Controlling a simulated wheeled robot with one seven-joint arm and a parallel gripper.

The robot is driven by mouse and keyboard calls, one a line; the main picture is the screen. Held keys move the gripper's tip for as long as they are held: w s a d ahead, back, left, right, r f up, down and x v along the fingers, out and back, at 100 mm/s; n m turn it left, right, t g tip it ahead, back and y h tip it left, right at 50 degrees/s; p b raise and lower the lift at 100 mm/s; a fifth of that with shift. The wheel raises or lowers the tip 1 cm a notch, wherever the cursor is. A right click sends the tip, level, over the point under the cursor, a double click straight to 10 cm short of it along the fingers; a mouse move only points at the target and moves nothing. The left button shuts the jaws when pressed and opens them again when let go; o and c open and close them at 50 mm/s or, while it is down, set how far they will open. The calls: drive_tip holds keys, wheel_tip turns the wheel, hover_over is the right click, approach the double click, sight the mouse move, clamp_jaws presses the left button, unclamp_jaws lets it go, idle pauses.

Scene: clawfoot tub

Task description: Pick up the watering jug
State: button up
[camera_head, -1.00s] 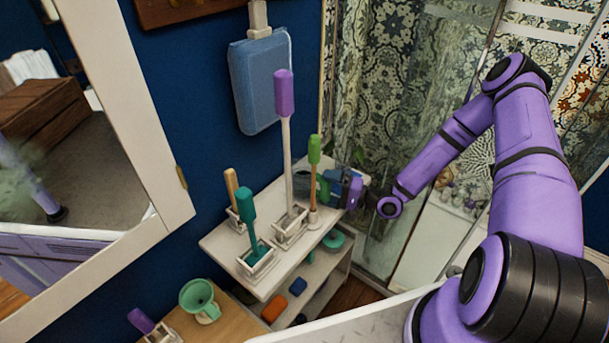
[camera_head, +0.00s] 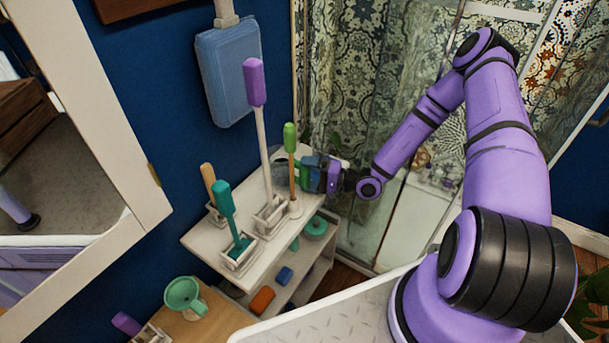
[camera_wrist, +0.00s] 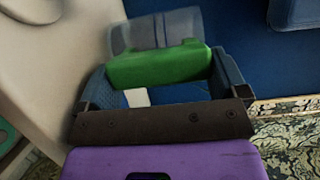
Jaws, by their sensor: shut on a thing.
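The watering jug appears as a greyish, ribbed body with a green bar like a handle (camera_wrist: 160,65) in the wrist view. My gripper (camera_head: 320,174) is at the right rear of the white shelf unit, beyond the green-topped brush. Its blue fingers stand at both ends of the green bar, and it is shut on the jug. In the head view the jug's grey body (camera_head: 282,164) is mostly hidden behind the brushes and my gripper. I cannot tell whether its base touches the shelf top.
The white shelf unit (camera_head: 200,240) carries several upright brushes in holders, including a tall purple-topped one (camera_head: 255,82), close to my gripper. A blue bag (camera_head: 227,75) hangs above. A teal cup (camera_head: 184,296) stands on a wooden surface. The glass shower panel is to the right.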

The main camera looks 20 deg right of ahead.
wheel_tip(320, 180, up, 9)
drive_tip(key=shift+r, duration=0.1)
idle(0.3)
drive_tip(key=o, duration=0.9)
drive_tip(key=c, duration=0.8)
